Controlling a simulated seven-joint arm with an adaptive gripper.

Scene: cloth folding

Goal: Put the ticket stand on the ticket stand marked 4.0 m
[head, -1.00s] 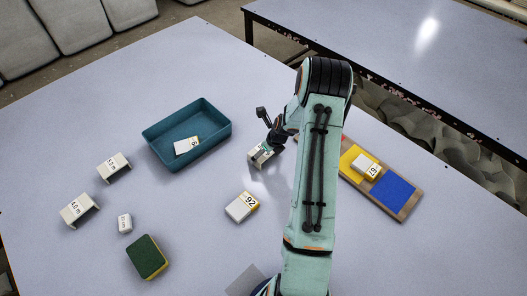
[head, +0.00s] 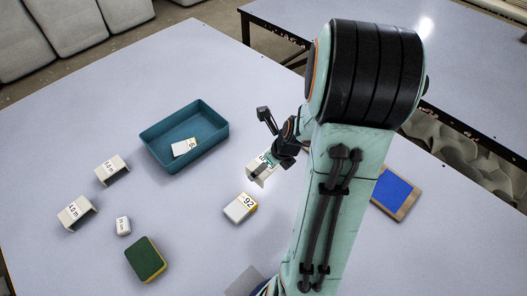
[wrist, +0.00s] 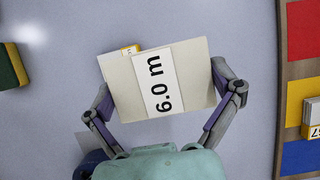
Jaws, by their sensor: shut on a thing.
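My gripper (wrist: 161,103) is shut on a white folded ticket stand marked 6.0 m (wrist: 135,88), one finger on each side of it. In the head view the held stand (head: 262,167) is right of the teal tray, partly covered by the gripper (head: 277,160); it seems raised a little off the table. The ticket stand marked 4.0 m (head: 76,212) stands on the table at the far left, well away from my gripper, its top clear.
Another ticket stand (head: 112,170) is behind the 4.0 m one. A small white block (head: 123,226) and a green-yellow sponge (head: 146,260) lie near it. A teal tray (head: 215,147) holds a numbered block. A white numbered block (head: 240,208) lies between. A coloured board (head: 396,192) is at right.

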